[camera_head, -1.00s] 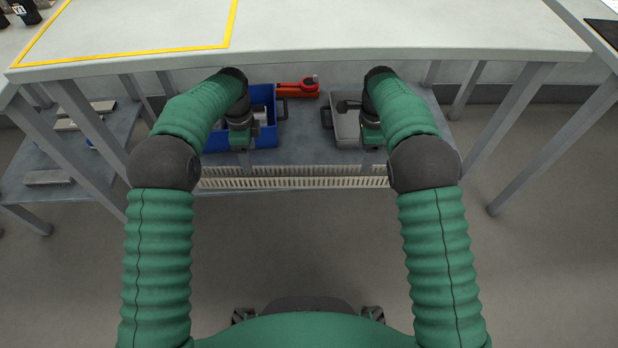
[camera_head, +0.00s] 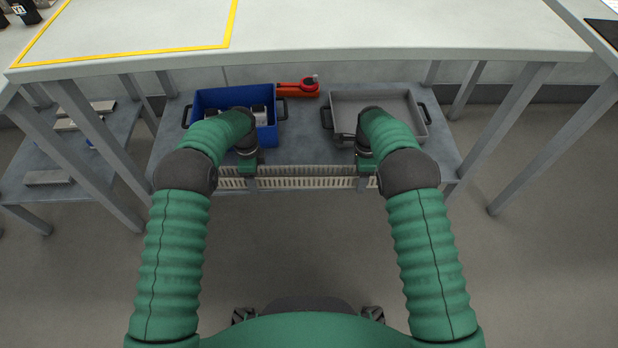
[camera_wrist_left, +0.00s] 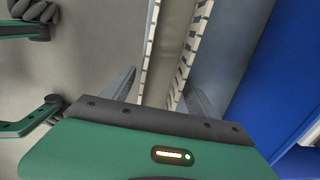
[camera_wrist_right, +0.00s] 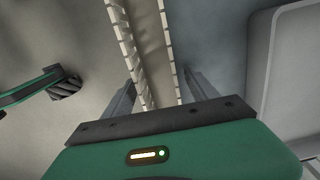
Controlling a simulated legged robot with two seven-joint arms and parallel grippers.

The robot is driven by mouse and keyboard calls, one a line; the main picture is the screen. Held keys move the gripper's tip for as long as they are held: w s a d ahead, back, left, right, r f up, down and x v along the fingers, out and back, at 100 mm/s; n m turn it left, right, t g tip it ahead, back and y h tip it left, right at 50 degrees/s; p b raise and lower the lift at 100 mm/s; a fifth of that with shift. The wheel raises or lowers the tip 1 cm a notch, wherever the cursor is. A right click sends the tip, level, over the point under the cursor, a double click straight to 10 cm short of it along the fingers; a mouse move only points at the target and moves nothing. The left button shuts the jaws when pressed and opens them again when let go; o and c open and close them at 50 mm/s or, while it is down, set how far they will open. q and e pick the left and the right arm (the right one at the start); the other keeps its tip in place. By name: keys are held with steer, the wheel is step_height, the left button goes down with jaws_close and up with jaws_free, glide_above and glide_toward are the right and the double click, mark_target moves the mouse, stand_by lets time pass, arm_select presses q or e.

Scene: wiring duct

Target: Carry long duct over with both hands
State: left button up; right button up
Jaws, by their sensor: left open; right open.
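The long duct (camera_head: 306,177) is a pale slotted channel lying along the front edge of the low shelf under the bench. My left gripper (camera_head: 251,184) is at the duct left of its middle, and my right gripper (camera_head: 362,183) is at it towards its right end. In the left wrist view the duct (camera_wrist_left: 170,55) runs between the two open fingers. In the right wrist view the duct (camera_wrist_right: 146,50) also passes between open fingers. I cannot tell whether any finger touches it. My arms hide parts of the duct in the head view.
On the shelf (camera_head: 300,150) stand a blue crate (camera_head: 205,98) with things in it, a grey tray (camera_head: 375,96) and a red tool (camera_head: 300,88). The bench top (camera_head: 350,28) overhangs the shelf's back. Bench legs (camera_head: 505,130) stand at both sides. The floor in front is clear.

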arm_select(q)
jaws_close()
arm_select(e)
jaws_close()
